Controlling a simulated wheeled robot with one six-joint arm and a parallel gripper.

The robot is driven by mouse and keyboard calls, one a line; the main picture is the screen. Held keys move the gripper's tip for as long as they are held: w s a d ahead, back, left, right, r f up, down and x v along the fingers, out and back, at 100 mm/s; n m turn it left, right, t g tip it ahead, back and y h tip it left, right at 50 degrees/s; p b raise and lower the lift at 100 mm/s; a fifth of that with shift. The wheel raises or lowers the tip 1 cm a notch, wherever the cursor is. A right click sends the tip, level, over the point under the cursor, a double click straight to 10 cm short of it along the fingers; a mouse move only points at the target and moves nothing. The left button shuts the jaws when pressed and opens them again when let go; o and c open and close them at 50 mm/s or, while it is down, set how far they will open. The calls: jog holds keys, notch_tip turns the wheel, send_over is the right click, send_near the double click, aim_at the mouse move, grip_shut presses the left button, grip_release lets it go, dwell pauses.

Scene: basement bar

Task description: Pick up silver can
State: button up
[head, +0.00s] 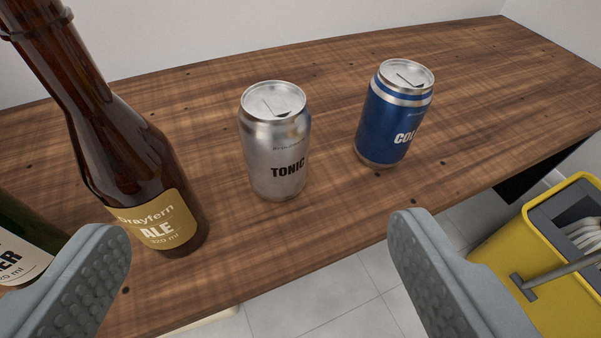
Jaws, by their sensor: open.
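The silver can (274,141), labelled TONIC, stands upright on the wooden counter (330,110), near the middle of the head view. My gripper (262,250) is open and empty, with one grey finger at the lower left and the other at the lower right. The can shows beyond the fingers, between them in the picture, and neither finger touches it. No part of the can is hidden by the fingers.
A brown ale bottle (120,165) stands left of the silver can. Part of a green bottle (25,245) shows at the left edge. A blue cola can (395,115) stands to the right. A yellow mop bucket (510,245) is on the tiled floor at lower right.

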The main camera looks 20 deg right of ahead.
jog(key=x, duration=1.2)
send_over(277, 165)
jog(key=shift+f, duration=1.15)
jog(key=shift+c, duration=0.4)
jog(key=c, duration=0.8)
